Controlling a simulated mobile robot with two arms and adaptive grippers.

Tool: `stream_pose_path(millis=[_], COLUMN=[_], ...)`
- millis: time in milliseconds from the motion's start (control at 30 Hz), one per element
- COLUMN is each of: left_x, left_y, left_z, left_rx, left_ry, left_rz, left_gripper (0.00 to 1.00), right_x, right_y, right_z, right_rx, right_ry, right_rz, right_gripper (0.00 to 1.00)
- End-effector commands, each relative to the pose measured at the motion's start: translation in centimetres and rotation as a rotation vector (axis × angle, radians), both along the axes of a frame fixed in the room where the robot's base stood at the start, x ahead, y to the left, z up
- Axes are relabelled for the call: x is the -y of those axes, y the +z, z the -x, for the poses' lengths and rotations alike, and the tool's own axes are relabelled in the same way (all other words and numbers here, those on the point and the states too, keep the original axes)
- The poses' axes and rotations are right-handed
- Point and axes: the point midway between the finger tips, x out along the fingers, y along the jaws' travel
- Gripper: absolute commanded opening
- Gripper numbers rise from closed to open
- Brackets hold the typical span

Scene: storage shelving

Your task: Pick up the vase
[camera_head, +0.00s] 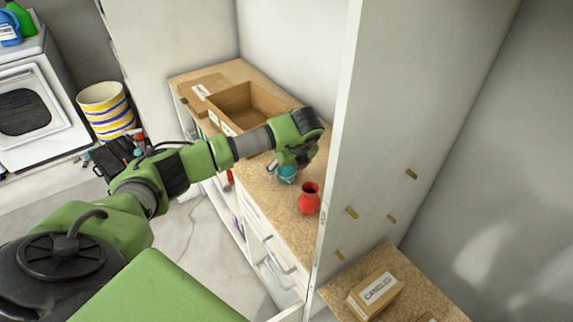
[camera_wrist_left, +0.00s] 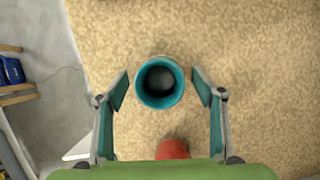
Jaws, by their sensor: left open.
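A teal vase (camera_head: 287,175) stands on the speckled counter (camera_head: 290,228) below my left gripper (camera_head: 284,164). In the left wrist view I look down into the round mouth of the teal vase (camera_wrist_left: 160,101). The open fingers of the left gripper (camera_wrist_left: 161,90) are on either side of it, with a gap on each side. A red vase (camera_head: 309,199) stands on the counter to the right and nearer; part of the red vase (camera_wrist_left: 172,149) shows at the bottom of the wrist view. My right gripper is not in view.
An open cardboard box (camera_head: 262,97) stands behind my left arm. A tall white panel (camera_head: 375,130) rises close to the right of the red vase. A labelled carton (camera_head: 375,294) sits on another shelf beyond the panel. Bare counter lies around the teal vase.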

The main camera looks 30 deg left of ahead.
Motion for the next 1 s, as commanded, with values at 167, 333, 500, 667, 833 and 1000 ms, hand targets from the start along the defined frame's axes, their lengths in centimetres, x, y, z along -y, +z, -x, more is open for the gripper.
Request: stream_pose_path(millis=[167, 333, 500, 667, 833, 1000], left_x=[-0.41, -0.44, -0.45, -0.45, -0.46, -0.47], left_y=[-1.29, -1.41, -1.37, -1.31, -1.28, -0.82], left_z=[-0.35, -0.38, -0.38, -0.41, -0.42, -0.48], left_rx=[0.000, 0.002, 0.002, 0.003, 0.003, 0.004], left_ry=[-0.001, -0.002, -0.002, -0.001, -0.001, -0.001], left_rz=[0.000, 0.000, 0.000, -0.001, -0.001, 0.001], left_gripper=[0.62, 0.62, 0.28, 0.15, 0.15, 0.15], right_x=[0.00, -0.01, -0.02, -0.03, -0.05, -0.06], right_y=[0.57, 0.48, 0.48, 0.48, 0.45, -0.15], right_z=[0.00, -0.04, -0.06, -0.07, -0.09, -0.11], right_rx=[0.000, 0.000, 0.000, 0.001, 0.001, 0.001], right_ry=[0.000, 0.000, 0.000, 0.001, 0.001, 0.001], right_rz=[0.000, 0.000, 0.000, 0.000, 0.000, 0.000], right_gripper=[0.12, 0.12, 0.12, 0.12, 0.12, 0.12])
